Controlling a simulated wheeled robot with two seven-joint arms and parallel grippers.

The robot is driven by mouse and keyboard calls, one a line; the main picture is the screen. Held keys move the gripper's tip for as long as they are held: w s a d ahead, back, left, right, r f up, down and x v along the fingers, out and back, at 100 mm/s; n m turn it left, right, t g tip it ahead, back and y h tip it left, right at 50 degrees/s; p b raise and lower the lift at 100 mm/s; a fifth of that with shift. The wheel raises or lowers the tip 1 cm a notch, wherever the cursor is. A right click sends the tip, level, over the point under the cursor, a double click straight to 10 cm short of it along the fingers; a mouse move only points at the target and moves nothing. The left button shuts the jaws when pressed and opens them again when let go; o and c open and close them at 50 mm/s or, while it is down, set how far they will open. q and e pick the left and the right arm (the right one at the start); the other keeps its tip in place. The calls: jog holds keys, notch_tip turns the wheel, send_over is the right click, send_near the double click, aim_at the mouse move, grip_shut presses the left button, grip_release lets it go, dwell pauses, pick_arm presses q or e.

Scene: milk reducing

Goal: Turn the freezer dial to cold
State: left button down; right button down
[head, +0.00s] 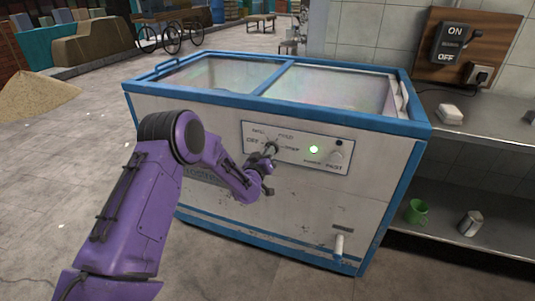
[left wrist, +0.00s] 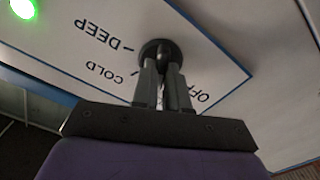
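The freezer (head: 300,215) is a white chest with blue edges and a glass top. Its front control panel (head: 312,160) carries a dial (head: 271,146) with printed marks around it. In the left wrist view the dark round dial (left wrist: 160,49) has the labels OFF, COLD and DEEP around it, seen upside down. My left gripper (head: 270,157) is at the dial. In the left wrist view its two fingers (left wrist: 162,72) are close together and their tips appear closed on the dial's grip. The fingers hide the dial's pointer. My right gripper is not in view.
A green light (head: 314,149) glows right of the dial, with a small knob (head: 336,154) beyond it. A metal shelf (head: 480,205) at right holds a green mug (head: 416,211) and a metal cup (head: 470,223). An ON/OFF switch (head: 451,43) is on the wall.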

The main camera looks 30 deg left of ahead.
pick_arm(q)
jog(key=shift+m, duration=0.3)
jog(key=m+b, duration=0.1)
jog(key=m, duration=0.8)
jog(key=shift+d+f, duration=0.1)
jog(key=shift+d, duration=0.05)
dwell(0.6)
jog(key=c, duration=1.1)
grip_release()
jog(key=shift+c, duration=0.2)
jog(key=v, duration=1)
jog(key=shift+s, duration=0.3)
